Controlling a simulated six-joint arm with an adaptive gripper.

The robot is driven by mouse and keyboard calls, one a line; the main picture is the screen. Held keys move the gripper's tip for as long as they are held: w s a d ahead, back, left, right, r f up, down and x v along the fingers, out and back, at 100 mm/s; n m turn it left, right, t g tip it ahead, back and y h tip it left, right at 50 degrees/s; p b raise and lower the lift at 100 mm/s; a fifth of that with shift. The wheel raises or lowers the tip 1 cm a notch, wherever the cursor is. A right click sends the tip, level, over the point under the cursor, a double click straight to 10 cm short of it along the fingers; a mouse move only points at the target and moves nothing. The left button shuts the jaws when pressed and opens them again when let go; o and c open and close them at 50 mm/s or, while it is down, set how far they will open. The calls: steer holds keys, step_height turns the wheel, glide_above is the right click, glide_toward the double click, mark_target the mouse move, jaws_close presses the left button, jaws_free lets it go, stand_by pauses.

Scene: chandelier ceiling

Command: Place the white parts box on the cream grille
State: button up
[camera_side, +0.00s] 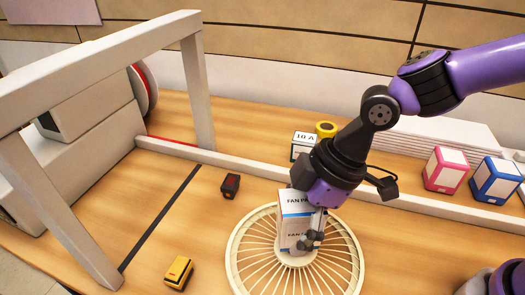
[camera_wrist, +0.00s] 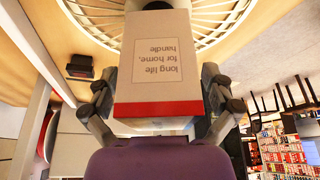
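The white parts box (camera_side: 294,222), with blue bands and "FAN PA" lettering, stands upright over the centre of the round cream grille (camera_side: 235,262). My gripper (camera_side: 312,240) reaches down on it from above, with its fingers at the box's sides. In the wrist view the box (camera_wrist: 158,65) shows a white face with a red band and fills the space between both fingers of my gripper (camera_wrist: 160,100). The grille's rim and spokes (camera_wrist: 215,25) show beyond it. I cannot tell whether the box's bottom touches the grille.
A small dark block (camera_side: 230,186) and a yellow block (camera_side: 178,272) lie left of the grille. A white "10 A" box (camera_side: 304,146) and a yellow roll (camera_side: 326,129) stand behind. Pink (camera_side: 446,170) and blue (camera_side: 495,179) boxes stand at right. A pale frame (camera_side: 100,70) rises at left.

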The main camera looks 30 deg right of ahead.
steer(key=shift+r, duration=0.1)
steer(key=shift+d+r, duration=0.1)
steer(key=shift+r, duration=0.25)
steer(key=v, duration=1.1)
steer(key=s+d+f+m+t+h, duration=0.1)
steer(key=s+d+m+t+h, duration=0.1)
steer(key=d+m, duration=0.4)
steer(key=s+d+f+m+t+h, duration=0.1)
steer(key=d+m+h, duration=0.1)
steer(key=d+m, duration=0.5)
steer(key=d, duration=0.5)
steer(key=shift+s+t, duration=0.4)
